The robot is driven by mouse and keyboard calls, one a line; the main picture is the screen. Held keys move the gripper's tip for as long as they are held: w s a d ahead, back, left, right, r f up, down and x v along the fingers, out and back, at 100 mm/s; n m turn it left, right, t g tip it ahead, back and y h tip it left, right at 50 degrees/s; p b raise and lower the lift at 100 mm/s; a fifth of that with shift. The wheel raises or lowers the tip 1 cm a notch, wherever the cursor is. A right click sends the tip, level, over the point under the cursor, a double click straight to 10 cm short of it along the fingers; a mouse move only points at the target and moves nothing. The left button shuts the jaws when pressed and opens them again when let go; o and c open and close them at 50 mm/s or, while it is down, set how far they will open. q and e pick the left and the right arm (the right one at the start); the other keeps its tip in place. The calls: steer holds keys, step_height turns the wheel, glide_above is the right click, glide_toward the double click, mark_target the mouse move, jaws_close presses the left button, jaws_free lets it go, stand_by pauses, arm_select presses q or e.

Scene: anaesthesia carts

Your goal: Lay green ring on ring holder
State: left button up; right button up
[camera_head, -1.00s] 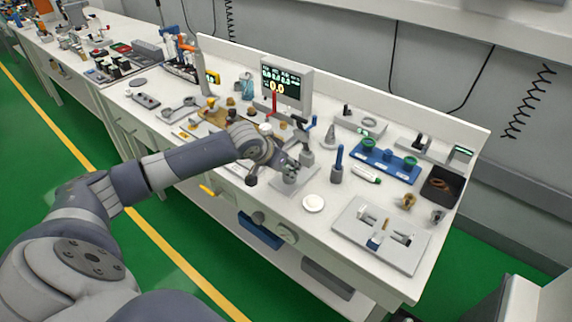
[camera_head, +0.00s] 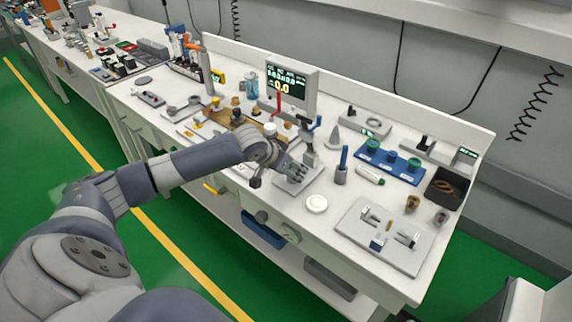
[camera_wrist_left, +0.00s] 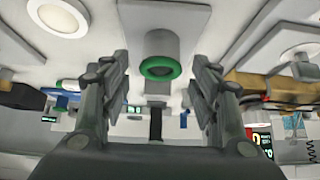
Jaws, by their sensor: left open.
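The green ring (camera_wrist_left: 160,67) shows in the left wrist view, at the end of a grey cylinder that stands out from a grey square plate. My left gripper (camera_wrist_left: 158,100) is open, with one finger on each side of the ring and cylinder, apart from both. In the head view my left gripper (camera_head: 302,173) is above the grey plate (camera_head: 290,187) near the bench's front edge and hides the ring. A blue rack (camera_head: 390,166) with green round pieces stands to the right. I cannot tell which thing is the ring holder. My right gripper is not in view.
A blue-handled tool in a grey cup (camera_head: 341,172), a white disc (camera_head: 316,203) and a grey fixture plate (camera_head: 382,237) are right of the gripper. A display (camera_head: 290,92) stands behind it. A black bin (camera_head: 446,187) is at the far right.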

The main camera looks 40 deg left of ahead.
arm_select(q)
steer(key=b+v, duration=0.1)
steer(key=v, duration=1.1)
steer(key=shift+r, duration=0.5)
